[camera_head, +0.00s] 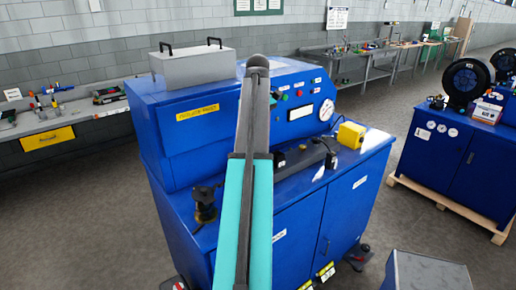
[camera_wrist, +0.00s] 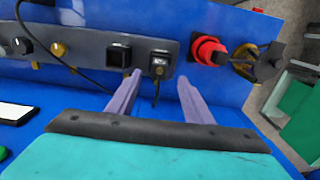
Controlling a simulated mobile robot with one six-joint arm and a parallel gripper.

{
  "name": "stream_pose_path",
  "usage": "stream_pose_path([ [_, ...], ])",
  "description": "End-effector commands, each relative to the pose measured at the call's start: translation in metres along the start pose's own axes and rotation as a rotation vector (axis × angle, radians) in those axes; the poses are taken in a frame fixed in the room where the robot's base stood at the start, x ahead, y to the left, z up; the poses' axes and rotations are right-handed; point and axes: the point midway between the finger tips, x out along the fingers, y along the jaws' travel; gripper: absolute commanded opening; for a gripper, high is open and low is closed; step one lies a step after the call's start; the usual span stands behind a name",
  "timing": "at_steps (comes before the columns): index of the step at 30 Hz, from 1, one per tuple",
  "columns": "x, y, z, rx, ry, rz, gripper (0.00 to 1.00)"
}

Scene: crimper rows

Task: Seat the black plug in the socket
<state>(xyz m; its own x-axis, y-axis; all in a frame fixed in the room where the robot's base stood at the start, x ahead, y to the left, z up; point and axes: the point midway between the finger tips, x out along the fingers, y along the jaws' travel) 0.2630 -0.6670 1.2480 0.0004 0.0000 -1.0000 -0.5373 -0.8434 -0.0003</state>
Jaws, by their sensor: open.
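In the wrist view my gripper (camera_wrist: 160,76) is open, with its two pale fingers apart and pointing at a dark grey strip (camera_wrist: 88,50) on the blue machine. A small black block (camera_wrist: 159,64) with a short dark lead below it sits on the strip, between the fingertips in the picture. I cannot tell whether the fingers touch it. A black square part (camera_wrist: 119,54) is left of it, close to the left fingertip. Which of these is the plug or the socket is not clear. In the head view my arm hides the gripper.
A red cylinder with a black end (camera_wrist: 210,50) and a brass ring part (camera_wrist: 244,62) are right of the fingers. A thin black cable crosses the strip's left side. In the head view, a yellow block (camera_head: 352,134) stands on the blue machine (camera_head: 300,215); another blue cabinet (camera_head: 447,160) is right.

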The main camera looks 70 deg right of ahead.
Motion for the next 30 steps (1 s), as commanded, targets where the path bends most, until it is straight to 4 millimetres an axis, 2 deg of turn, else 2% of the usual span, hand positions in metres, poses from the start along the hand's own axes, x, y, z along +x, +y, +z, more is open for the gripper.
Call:
stream_pose_path([
  [6, -0.037, 0.000, -0.001, 0.000, 0.000, 0.000, 0.47],
  [12, -0.050, 0.000, 0.000, 0.000, -0.001, -0.001, 0.47],
  [18, -0.057, 0.000, 0.000, 0.000, 0.000, 0.000, 0.47],
  [30, -0.058, 0.000, 0.000, 0.000, 0.000, 0.000, 0.47],
])
